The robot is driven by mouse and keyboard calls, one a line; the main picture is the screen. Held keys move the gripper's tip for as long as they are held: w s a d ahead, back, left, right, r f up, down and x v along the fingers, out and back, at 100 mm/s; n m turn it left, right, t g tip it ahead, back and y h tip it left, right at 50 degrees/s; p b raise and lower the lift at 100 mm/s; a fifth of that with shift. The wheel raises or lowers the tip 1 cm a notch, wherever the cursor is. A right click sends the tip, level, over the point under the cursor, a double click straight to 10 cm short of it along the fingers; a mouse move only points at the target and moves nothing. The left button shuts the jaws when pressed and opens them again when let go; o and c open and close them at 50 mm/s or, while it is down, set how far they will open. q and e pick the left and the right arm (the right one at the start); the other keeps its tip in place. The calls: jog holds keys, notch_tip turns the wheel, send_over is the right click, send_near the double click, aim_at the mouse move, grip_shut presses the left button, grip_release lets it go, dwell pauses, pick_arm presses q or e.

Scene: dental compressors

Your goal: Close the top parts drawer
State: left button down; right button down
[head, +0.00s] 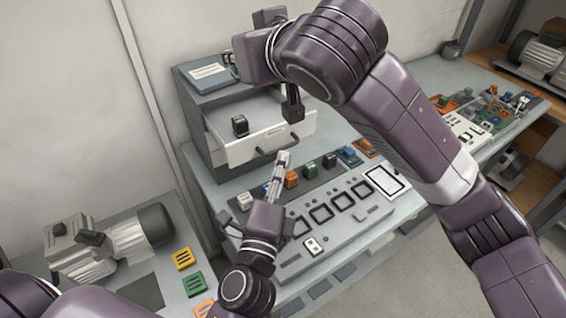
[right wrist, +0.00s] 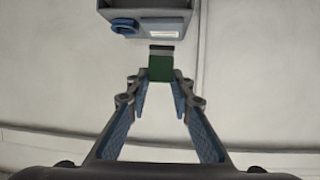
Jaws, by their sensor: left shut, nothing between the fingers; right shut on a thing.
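The top parts drawer (head: 240,150) is pulled out of the grey cabinet (head: 190,105). It has a white front with a dark bar handle (head: 280,143), and a small dark block (head: 240,125) lies inside. My left gripper (head: 283,158) is shut and empty, its tips just below the handle; I cannot tell whether they touch it. My right gripper (right wrist: 161,82) is shut on a green block (right wrist: 161,67) with a dark top, seen in the right wrist view. In the head view my right arm hides part of the cabinet and the drawer's right side.
A grey panel with square frames (head: 335,215) and a row of coloured blocks (head: 310,172) stand below the drawer. A motor (head: 125,235) is on the left bench. A white tray of parts (head: 465,130) is at right. A grey box with a blue ring (right wrist: 125,26) appears in the right wrist view.

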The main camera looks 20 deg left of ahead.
aim_at(252, 133)
pick_arm(q)
jog(key=w+a+p, duration=0.1)
jog(key=w+a, duration=0.1)
jog(key=a, duration=0.1)
jog(key=w+a+p, duration=0.1)
jog(key=w+a, duration=0.2)
jog(key=a, duration=0.1)
jog(key=w+a+p, duration=0.1)
jog(key=w+a, duration=0.2)
jog(key=shift+w+a+r, duration=0.1)
jog(key=shift+w+a, duration=0.15)
jog(key=shift+a, duration=0.1)
jog(key=shift+w+a+p, duration=0.35)
jog(key=shift+w+a, duration=0.05)
jog(key=shift+a, duration=0.25)
jog(key=shift+r, duration=0.1)
